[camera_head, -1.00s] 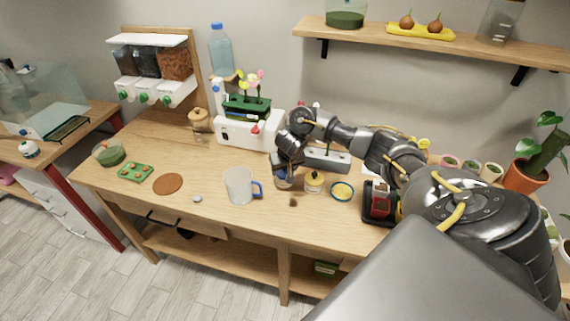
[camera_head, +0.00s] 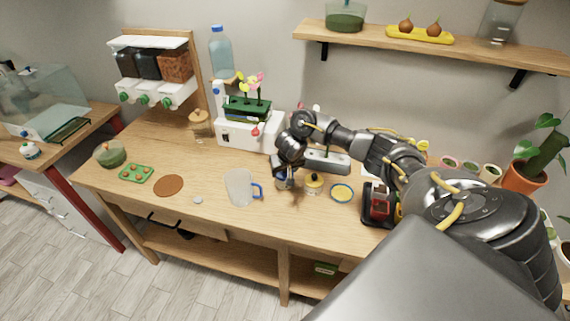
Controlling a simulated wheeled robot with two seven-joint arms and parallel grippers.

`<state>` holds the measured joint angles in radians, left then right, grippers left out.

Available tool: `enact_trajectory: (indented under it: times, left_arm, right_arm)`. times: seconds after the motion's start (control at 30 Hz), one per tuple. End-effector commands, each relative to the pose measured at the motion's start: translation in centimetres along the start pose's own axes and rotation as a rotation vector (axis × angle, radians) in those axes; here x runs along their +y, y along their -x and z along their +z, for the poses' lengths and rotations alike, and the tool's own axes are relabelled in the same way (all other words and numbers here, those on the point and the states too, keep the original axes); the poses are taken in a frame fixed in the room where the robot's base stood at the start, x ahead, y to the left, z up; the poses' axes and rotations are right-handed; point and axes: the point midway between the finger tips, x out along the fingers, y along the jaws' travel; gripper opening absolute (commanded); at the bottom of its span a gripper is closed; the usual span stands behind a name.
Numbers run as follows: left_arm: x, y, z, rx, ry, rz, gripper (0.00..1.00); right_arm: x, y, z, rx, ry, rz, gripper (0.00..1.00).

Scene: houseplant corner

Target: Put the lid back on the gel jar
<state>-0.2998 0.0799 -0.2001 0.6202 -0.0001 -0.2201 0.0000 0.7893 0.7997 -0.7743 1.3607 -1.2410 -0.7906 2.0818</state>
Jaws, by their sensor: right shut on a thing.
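A small grey-blue glass jar (camera_head: 283,183), which looks like the gel jar, stands on the wooden table, partly hidden by my right gripper. My right gripper (camera_head: 294,174) points down over it, shut on a small dark thing that looks like the lid. The fingers hide most of that thing, and I cannot tell whether it touches the jar. A yellow lidded pot (camera_head: 314,184) stands just right of the gripper. My left gripper is not in view.
A white planter machine (camera_head: 245,132) and a grey tray (camera_head: 326,160) stand behind. The table's front edge is mostly clear.

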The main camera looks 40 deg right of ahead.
Motion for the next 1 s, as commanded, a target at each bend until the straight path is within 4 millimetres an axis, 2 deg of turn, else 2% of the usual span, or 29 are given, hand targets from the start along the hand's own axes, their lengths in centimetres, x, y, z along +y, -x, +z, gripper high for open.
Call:
enact_trajectory:
  times: [0.47, 0.5, 0.67, 0.87, 0.97, 1.0]
  left_arm:
    - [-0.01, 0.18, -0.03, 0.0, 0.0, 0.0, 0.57]
    - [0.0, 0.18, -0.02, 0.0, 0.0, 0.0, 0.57]
    - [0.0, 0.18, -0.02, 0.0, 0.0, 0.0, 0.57]
    - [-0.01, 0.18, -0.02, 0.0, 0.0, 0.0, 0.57]
    - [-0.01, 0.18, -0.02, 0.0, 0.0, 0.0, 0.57]
    - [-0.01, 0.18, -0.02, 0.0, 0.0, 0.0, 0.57]
  right_arm:
    - [0.01, -0.02, 0.03, 0.0, 0.001, 0.0, 0.41]
    - [0.01, -0.02, 0.03, 0.0, 0.001, 0.0, 0.65]
    - [0.01, -0.02, 0.03, 0.0, 0.001, 0.0, 0.85]
    - [0.01, -0.02, 0.03, 0.0, 0.001, 0.0, 0.87]
    - [0.01, -0.02, 0.03, 0.0, 0.001, 0.0, 0.99]
    - [0.01, -0.02, 0.03, 0.0, 0.001, 0.0, 1.0]
